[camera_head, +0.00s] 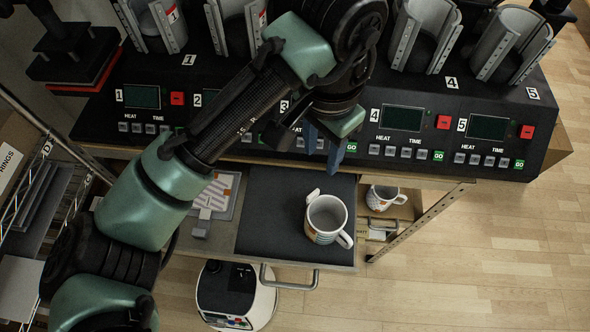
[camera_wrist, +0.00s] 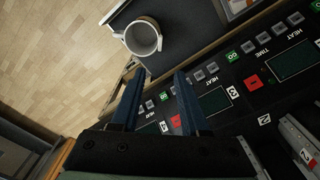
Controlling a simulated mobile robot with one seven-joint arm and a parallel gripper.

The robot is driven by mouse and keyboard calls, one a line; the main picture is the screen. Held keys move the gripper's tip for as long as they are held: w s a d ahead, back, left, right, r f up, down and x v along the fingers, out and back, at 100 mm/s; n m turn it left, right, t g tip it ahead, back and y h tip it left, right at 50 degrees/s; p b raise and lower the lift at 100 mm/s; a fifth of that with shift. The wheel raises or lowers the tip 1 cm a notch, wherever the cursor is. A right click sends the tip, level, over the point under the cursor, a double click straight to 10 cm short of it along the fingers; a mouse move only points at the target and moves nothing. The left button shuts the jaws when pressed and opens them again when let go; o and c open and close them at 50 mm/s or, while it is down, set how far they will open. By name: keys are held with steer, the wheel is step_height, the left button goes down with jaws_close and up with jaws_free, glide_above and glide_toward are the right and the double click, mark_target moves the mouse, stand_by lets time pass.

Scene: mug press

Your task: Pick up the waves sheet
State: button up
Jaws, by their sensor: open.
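My gripper (camera_head: 322,143) is above the front edge of the press bench, to the right of this sheet. Its two blue fingers stand apart with nothing between them in the wrist view (camera_wrist: 156,78).
A white printed mug (camera_head: 326,219) stands on the drawer's dark mat (camera_head: 268,220); another mug (camera_head: 384,197) sits on a lower shelf at right. The press bench (camera_head: 340,118) has numbered panels and upright mug holders. A wire rack (camera_head: 45,150) is at left, a white round machine (camera_head: 236,297) below.

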steer(key=b, duration=0.1)
glide_above(313, 193)
steer(key=f, duration=0.7)
steer(key=shift+s+d+f, duration=0.1)
steer(key=shift+d, duration=0.15)
steer(key=shift+a+f, duration=0.15)
steer(key=shift+f, duration=1.35)
steer(key=shift+a+f, duration=0.1)
steer(key=shift+f, duration=1.35)
steer(key=shift+c, duration=0.3)
jaws_close()
